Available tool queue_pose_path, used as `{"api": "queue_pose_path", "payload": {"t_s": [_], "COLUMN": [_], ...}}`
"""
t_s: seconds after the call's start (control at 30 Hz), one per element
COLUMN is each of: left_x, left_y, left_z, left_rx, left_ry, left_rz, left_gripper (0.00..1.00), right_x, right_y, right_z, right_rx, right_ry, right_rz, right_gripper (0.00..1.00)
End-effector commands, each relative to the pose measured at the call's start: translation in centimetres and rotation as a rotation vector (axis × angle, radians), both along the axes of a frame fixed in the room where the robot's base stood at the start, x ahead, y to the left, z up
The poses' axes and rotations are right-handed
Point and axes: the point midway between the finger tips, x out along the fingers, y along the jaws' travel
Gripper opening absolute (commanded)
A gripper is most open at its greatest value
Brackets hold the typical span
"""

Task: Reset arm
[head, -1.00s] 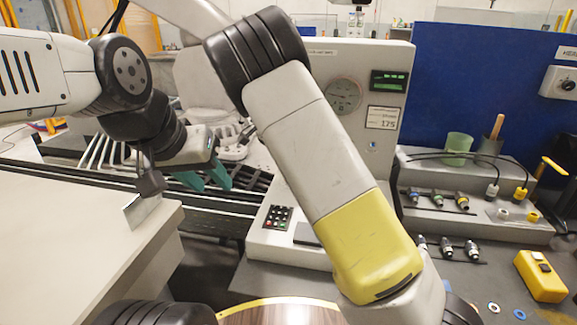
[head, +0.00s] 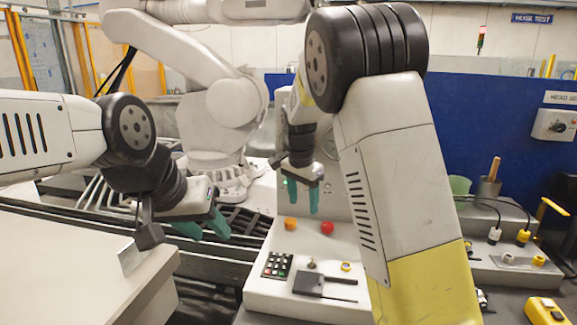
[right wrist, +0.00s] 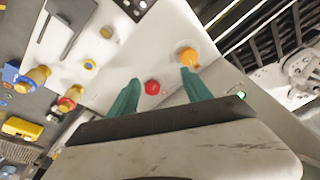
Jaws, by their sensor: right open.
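My left gripper (head: 202,227) is at the left, beside the pale table's corner and above the dark conveyor rails. Its two teal fingers are apart with nothing between them. My right gripper (head: 302,208) hangs fingers down in front of the grey machine panel, above an orange button (head: 290,223) and a red button (head: 327,228). Its teal fingers are apart and empty. In the right wrist view the open fingers (right wrist: 160,77) point toward the red button (right wrist: 152,87) and the orange button (right wrist: 188,57); whether they touch either I cannot tell. My right arm hides part of the panel.
A keypad (head: 277,265) and a dark flat plate (head: 322,285) are on the console. The pale table (head: 70,260) fills the left. A conveyor (head: 235,250) runs behind it. A large white robot arm (head: 205,75) stands behind. A yellow box (head: 545,312) is at lower right.

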Motion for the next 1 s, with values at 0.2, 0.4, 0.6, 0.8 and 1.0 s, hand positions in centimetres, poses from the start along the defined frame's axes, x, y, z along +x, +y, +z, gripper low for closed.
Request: {"api": "queue_pose_path", "payload": {"t_s": [0.2, 0.4, 0.6, 0.8, 1.0], "left_x": [0.0, 0.0, 0.0, 0.0, 0.0], "left_y": [0.0, 0.0, 0.0, 0.0, 0.0], "left_z": [0.0, 0.0, 0.0, 0.0, 0.0], "left_rx": [0.000, 0.000, 0.000, 0.000, 0.000], "left_ry": [0.000, 0.000, 0.000, 0.000, 0.000], "left_rz": [0.000, 0.000, 0.000, 0.000, 0.000], "left_gripper": [0.39, 0.39, 0.39, 0.39, 0.39], "right_x": [-5.2, -10.7, -16.6, -22.5, -26.4], "right_y": [-3.9, -6.5, -8.4, -9.7, -10.2], "right_z": [3.6, 6.8, 9.2, 10.3, 10.0], "right_rx": [0.145, 0.215, 0.212, 0.129, 0.020], "right_ry": [-0.014, -0.089, -0.199, -0.311, -0.379], "right_rz": [0.144, 0.304, 0.471, 0.629, 0.740], "right_gripper": [0.57, 0.57, 0.57, 0.57, 0.57]}}
